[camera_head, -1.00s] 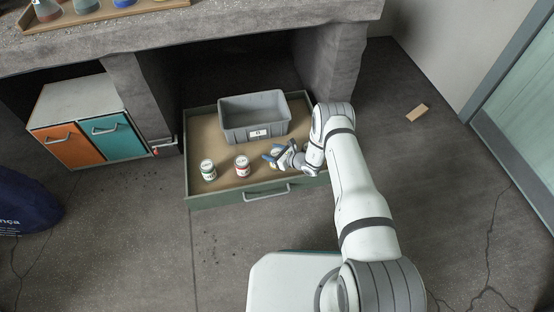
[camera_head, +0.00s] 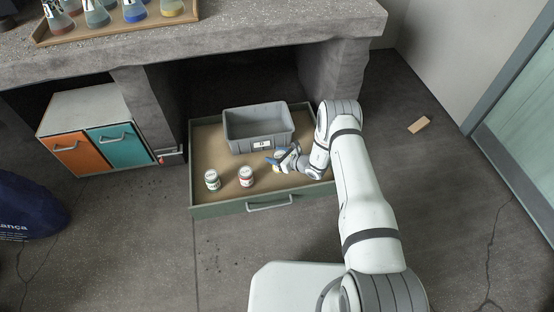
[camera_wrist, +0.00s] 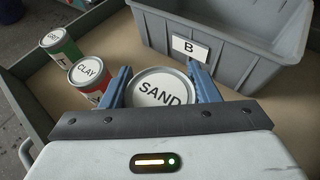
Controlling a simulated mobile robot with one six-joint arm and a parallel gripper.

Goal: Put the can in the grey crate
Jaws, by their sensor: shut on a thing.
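My gripper (camera_head: 275,158) is low over the drawer, just in front of the grey crate (camera_head: 240,143). In the wrist view its blue fingers (camera_wrist: 161,90) are shut on a can with a white lid marked SAND (camera_wrist: 155,84); the can's sides are mostly hidden. The held can does not show clearly in the head view. The crate also fills the upper right of the wrist view (camera_wrist: 225,68), beyond the held can and apart from it, with a B label facing me. Its visible interior looks empty.
A red-banded CLAY can (camera_head: 246,177) and a green-banded can (camera_head: 212,180) stand upright left of my gripper. All are in an open green drawer (camera_head: 225,209) under the concrete bench (camera_head: 250,35). A tray of flasks (camera_head: 130,24) is on the bench.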

